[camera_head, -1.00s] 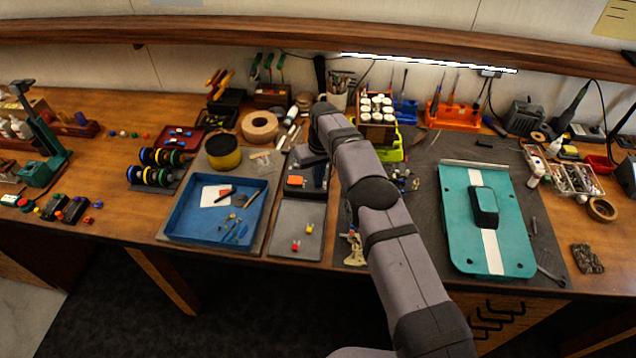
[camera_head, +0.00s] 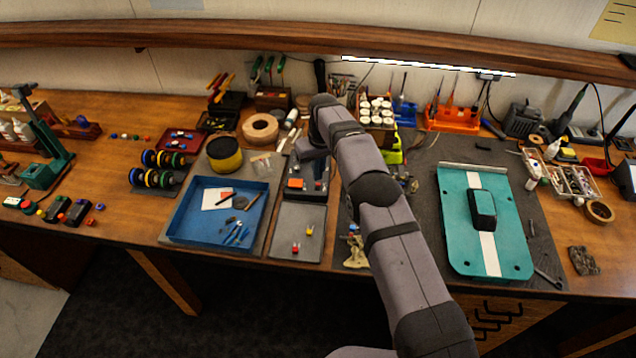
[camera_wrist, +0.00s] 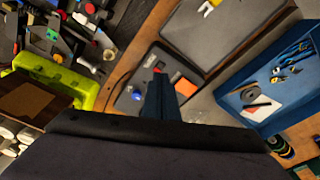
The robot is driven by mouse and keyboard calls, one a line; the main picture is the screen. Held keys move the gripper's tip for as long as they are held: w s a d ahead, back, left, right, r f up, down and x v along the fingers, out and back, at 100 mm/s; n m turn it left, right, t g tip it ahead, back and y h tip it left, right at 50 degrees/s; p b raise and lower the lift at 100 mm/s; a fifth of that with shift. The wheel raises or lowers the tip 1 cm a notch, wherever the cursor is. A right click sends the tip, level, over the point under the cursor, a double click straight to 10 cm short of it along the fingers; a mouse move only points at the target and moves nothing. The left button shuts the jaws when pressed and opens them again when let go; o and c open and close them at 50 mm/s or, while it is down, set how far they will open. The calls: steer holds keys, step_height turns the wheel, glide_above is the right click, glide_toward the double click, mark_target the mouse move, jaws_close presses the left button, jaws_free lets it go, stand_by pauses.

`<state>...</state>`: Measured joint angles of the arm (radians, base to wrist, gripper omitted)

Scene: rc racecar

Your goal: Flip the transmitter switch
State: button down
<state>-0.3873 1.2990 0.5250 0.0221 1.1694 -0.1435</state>
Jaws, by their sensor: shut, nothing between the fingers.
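The transmitter appears to be the dark box with an orange panel (camera_head: 296,184), lying in the middle of the bench behind a grey tray. It also shows in the wrist view, with its orange patch (camera_wrist: 185,87), a small blue knob (camera_wrist: 137,97) and a small red spot (camera_wrist: 157,70). I cannot tell which part is the switch. My gripper (camera_wrist: 160,90) is shut and empty, over the box between the orange patch and the blue knob. Whether it touches the box is unclear. In the head view my wrist hides the gripper's tips and part of the box.
A blue tray (camera_head: 182,226) with tools lies left of the transmitter. A grey tray (camera_head: 285,247) holding small red and yellow pieces lies in front. A lime-green stand (camera_wrist: 84,92) is close by in the wrist view. A teal plate (camera_head: 459,245) lies to the right.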

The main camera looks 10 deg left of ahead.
mark_target(318, 188)
step_height(318, 188, up, 3)
steer(key=shift+r+p, duration=0.1)
steer(key=shift+p, duration=0.65)
steer(key=s+d+r+m+b, duration=0.2)
steer(key=s+d+r, duration=0.1)
steer(key=s+d, duration=0.45)
steer(key=s+d+r+m+b, duration=0.1)
steer(key=s+d+r+b, duration=0.1)
steer(key=s+d, duration=0.55)
steer(key=s+d+f+m+b, duration=0.1)
steer(key=s+d, duration=0.3)
steer(key=s, duration=0.7)
steer(key=s+d+f+m+g+b, duration=0.1)
steer(key=s+d, duration=0.4)
steer(key=s, duration=0.5)
step_height(318, 188, down, 3)
steer(key=shift+s+d+r+m+g+h+b, duration=0.1)
steer(key=shift+s+d+m+g+h+b, duration=0.25)
steer(key=shift+m+b, duration=0.2)
steer(key=shift+a, duration=0.1)
